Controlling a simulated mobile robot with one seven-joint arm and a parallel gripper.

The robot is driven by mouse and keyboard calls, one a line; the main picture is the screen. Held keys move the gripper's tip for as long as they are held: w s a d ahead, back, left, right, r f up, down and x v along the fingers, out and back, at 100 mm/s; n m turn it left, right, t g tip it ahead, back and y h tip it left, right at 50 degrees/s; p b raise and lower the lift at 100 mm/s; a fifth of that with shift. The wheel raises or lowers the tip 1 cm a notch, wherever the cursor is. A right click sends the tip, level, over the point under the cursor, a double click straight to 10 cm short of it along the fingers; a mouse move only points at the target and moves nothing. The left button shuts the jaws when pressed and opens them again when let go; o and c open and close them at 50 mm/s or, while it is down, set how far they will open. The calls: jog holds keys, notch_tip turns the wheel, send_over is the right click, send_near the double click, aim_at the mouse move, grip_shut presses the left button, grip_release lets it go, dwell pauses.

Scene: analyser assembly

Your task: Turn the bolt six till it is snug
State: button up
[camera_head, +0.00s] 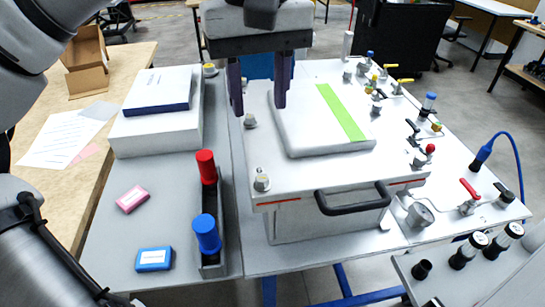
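The analyser's white lid (300,180) carries several silver bolts along its edges. One bolt (261,181) stands at the front left corner, and another bolt (250,121) is at the left edge. A third bolt (420,158) is at the right edge. No number shows, so I cannot tell which is bolt six. My gripper (259,107) points down over the lid's back left part, its two dark fingers apart with nothing visible between them. The left finger is close to the left-edge bolt in the picture; I cannot tell how high it is above it.
A red-topped tool (206,166) and a blue-topped tool (207,233) stand in a black holder left of the lid. A black handle (353,199) juts from the front. Valves and a gauge (420,215) crowd the right side. White boxes (155,130) stand at the left.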

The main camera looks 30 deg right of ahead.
aim_at(262, 177)
notch_tip(262, 177, down, 14)
jog(key=shift+s+r+b, duration=0.1)
jog(key=shift+r+b, duration=0.15)
jog(key=shift+b, duration=0.2)
grip_shut()
